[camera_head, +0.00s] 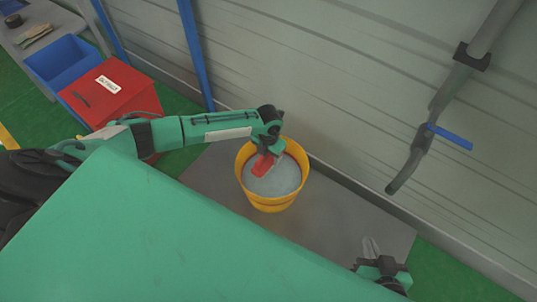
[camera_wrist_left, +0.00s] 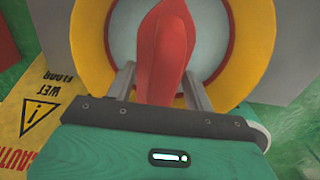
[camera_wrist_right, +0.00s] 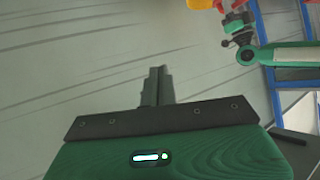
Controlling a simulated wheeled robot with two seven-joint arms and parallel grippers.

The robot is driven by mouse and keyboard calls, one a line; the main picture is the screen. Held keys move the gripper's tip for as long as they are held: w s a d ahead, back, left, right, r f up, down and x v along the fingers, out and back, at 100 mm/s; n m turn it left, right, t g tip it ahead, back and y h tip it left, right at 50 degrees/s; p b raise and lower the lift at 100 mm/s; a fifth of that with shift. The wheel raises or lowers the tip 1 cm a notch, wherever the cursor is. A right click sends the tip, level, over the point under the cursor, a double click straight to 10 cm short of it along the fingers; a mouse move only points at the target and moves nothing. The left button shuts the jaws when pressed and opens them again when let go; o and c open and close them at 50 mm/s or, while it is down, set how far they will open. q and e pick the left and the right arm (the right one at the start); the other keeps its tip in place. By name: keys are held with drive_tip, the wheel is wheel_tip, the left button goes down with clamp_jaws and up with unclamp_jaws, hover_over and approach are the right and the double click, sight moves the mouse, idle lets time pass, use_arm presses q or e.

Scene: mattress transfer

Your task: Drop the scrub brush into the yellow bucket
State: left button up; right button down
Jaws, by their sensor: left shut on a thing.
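The yellow bucket (camera_head: 247,182) stands upright on a grey floor panel, with a pale grey surface visible inside it. The red scrub brush (camera_head: 263,165) is in my left gripper (camera_head: 268,148), over the bucket's opening. In the left wrist view the brush (camera_wrist_left: 167,50) lies between the two fingers of that gripper (camera_wrist_left: 160,85), with the yellow bucket rim (camera_wrist_left: 255,50) around it. The brush's far end is partly hidden. My right gripper (camera_head: 370,247) is shut and empty, low on the right. Its fingers (camera_wrist_right: 157,85) meet in the right wrist view.
A grey pipe with a blue lever (camera_head: 450,137) runs along the wall at right. A red box (camera_head: 112,92) and a blue bin (camera_head: 62,62) are at upper left. A yellow wet-floor sign (camera_wrist_left: 35,105) shows in the left wrist view. Floor panel right of the bucket is clear.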

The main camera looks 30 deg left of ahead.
use_arm(q)
drive_tip(key=shift+f+b, duration=0.3)
drive_tip(key=shift+f, duration=0.4)
use_arm(e)
drive_tip(key=shift+a+r+t+y, duration=0.25)
drive_tip(key=shift+a+t+y, duration=0.35)
drive_tip(key=shift+a+t, duration=0.45)
use_arm(q)
drive_tip(key=o, duration=1.1)
drive_tip(key=shift+r, duration=0.1)
drive_tip(key=shift+r, duration=0.25)
wheel_tip(320, 180, up, 13)
drive_tip(key=p, duration=0.3)
drive_tip(key=shift+r, duration=0.1)
use_arm(e)
drive_tip(key=d+g+h, duration=0.1)
drive_tip(key=d, duration=0.1)
drive_tip(key=s+d+g+h, duration=0.1)
drive_tip(key=g, duration=0.1)
drive_tip(key=d+g, duration=0.1)
drive_tip(key=d, duration=0.1)
drive_tip(key=shift+s+d+f+g+h, duration=0.15)
drive_tip(key=shift+d+f+g+h, duration=0.1)
drive_tip(key=shift+d+f+h, duration=0.15)
